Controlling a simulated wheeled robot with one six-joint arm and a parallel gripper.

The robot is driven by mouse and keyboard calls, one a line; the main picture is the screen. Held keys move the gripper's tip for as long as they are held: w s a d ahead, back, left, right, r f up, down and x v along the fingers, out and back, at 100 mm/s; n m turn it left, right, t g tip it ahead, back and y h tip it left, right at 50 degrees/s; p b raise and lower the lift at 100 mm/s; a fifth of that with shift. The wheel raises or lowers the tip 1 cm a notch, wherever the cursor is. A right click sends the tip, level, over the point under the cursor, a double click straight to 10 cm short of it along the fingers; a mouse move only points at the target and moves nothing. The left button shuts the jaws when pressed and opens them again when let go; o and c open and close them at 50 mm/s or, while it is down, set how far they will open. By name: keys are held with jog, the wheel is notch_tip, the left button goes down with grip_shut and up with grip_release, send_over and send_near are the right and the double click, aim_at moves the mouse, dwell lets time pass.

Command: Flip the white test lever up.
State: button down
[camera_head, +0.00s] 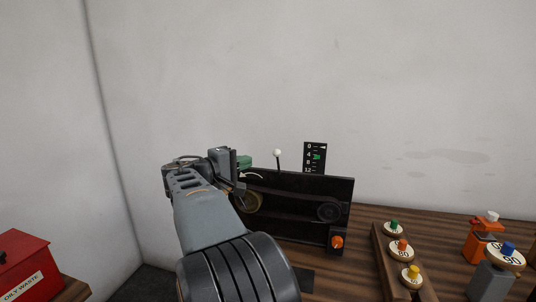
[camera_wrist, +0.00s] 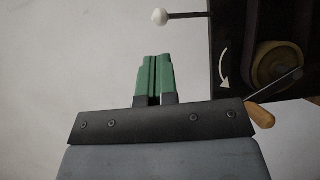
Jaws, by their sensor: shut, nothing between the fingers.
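A lever with a white ball end (camera_head: 277,153) sticks up from the top edge of the dark belt-drive panel (camera_head: 291,186). In the wrist view, which is turned, the white ball (camera_wrist: 160,17) sits on a thin dark rod reaching out from the panel's edge. My gripper (camera_head: 246,162) is at the panel's upper left corner, left of the lever. Its green fingers (camera_wrist: 154,80) are shut and empty, with a gap between them and the ball. My arm hides part of the panel's left side.
A dark scale (camera_head: 315,158) with a green mark stands behind the panel. An orange knob (camera_head: 337,241) is at its lower right. A tan handle (camera_wrist: 260,115) lies close right of my gripper.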

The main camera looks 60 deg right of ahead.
aim_at(274, 153)
jog(key=p+x, duration=0.2)
jog(key=x, duration=0.7)
